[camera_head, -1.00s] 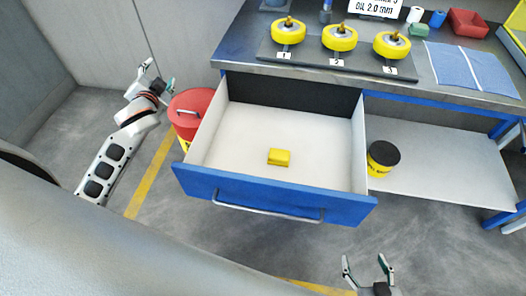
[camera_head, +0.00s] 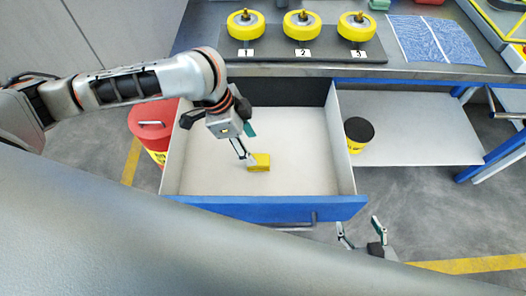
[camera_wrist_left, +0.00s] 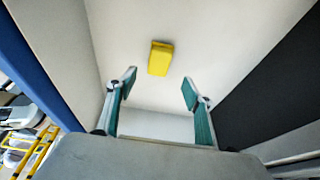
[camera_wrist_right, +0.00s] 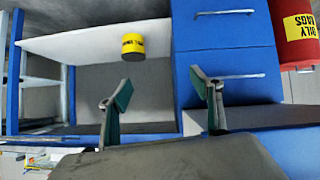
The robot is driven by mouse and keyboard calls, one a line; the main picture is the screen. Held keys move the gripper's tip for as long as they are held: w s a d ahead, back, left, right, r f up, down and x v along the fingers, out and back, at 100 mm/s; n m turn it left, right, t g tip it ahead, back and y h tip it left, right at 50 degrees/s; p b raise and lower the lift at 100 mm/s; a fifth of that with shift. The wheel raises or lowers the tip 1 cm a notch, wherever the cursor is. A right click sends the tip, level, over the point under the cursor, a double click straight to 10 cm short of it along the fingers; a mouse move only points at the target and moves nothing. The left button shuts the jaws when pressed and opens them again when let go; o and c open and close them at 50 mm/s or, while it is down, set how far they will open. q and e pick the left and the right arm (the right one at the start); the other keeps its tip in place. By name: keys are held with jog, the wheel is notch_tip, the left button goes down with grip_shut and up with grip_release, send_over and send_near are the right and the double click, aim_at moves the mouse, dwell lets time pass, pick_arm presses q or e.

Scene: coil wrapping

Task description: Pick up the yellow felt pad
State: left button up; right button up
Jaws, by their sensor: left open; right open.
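The yellow felt pad (camera_head: 260,162) lies on the white floor of the open blue drawer (camera_head: 300,207). My left gripper (camera_head: 246,160) reaches down into the drawer just left of the pad in the head view. In the left wrist view the pad (camera_wrist_left: 160,58) lies beyond the open left fingers (camera_wrist_left: 159,88), roughly centred between them, with nothing gripped. My right gripper (camera_head: 360,232) is open and empty, outside the drawer near its front right corner. It also shows open in the right wrist view (camera_wrist_right: 164,90).
A workbench (camera_head: 430,72) behind the drawer holds a dark plate with three yellow wheels (camera_head: 302,26) and a blue cloth (camera_head: 432,40). A red can (camera_head: 150,128) stands left of the drawer. A yellow pot with black lid (camera_head: 358,134) stands on the right shelf.

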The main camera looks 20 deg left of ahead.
aim_at(257, 159)
pick_arm(q)
jog(key=shift+s+f, duration=0.2)
jog(key=shift+f, duration=0.2)
jog(key=shift+b+x, duration=0.5)
jog(key=shift+x, duration=0.65)
jog(key=b+x, duration=0.2)
jog(key=x, duration=0.2)
jog(key=shift+a+f, duration=0.1)
jog(key=shift+f, duration=0.4)
jog(key=shift+w+r, duration=0.1)
jog(key=shift+w, duration=0.05)
jog(key=c, duration=1.1)
jog(key=shift+c, duration=0.2)
pick_arm(e)
jog(key=shift+d+f, duration=0.25)
jog(key=shift+f, duration=1)
